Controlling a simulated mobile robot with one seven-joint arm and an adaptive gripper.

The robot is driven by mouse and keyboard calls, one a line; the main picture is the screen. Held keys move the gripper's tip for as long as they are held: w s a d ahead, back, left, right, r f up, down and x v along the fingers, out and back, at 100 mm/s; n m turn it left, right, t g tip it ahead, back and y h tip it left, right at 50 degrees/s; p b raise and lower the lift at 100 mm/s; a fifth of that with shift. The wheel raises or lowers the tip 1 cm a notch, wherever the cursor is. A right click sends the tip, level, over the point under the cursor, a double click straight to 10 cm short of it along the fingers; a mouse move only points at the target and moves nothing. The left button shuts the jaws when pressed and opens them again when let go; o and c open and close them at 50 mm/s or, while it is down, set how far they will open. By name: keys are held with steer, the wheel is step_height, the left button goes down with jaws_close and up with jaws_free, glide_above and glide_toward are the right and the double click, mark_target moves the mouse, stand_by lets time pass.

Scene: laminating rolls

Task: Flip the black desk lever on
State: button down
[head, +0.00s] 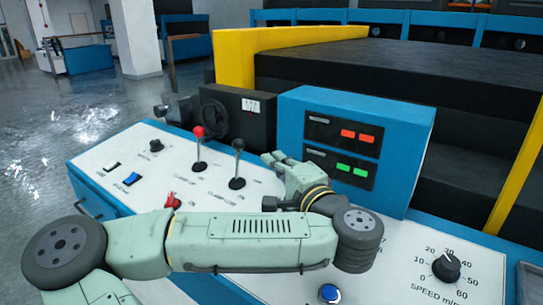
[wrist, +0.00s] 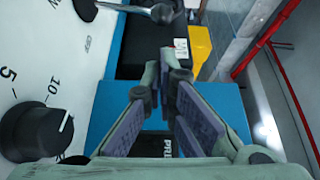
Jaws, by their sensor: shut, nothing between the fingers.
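The black lever (head: 238,146) stands nearly upright on the white desk panel, its dark ball knob on a thin metal stem above a dark round base. In the wrist view a dark knob on a metal stem (wrist: 162,13), apparently the same lever, lies beyond my fingertips at the top. My gripper (head: 269,158) is just right of the lever in the head view, with its fingers pointing left. The fingertips (wrist: 168,62) are together and hold nothing. I see a small gap between them and the lever; contact is not visible.
A red-knobbed lever (head: 199,133) stands left of the black one. A blue display box (head: 342,150) rises close behind my gripper. A red switch (head: 172,201), a blue button (head: 329,293) and a speed dial (head: 446,267) are on the panel. A black handwheel (head: 213,115) is behind.

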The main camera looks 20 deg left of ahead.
mark_target(237, 162)
steer(key=p+x, duration=0.3)
steer(key=x, duration=0.4)
steer(key=shift+w+a+r, duration=0.1)
steer(key=shift+w+a, duration=0.15)
steer(key=shift+w+a+p, duration=0.4)
steer(key=shift+w+a, duration=0.05)
steer(key=shift+w, duration=0.05)
steer(key=shift+s+a+f+b, duration=0.15)
steer(key=shift+f+b, duration=0.25)
steer(key=shift+b, duration=0.4)
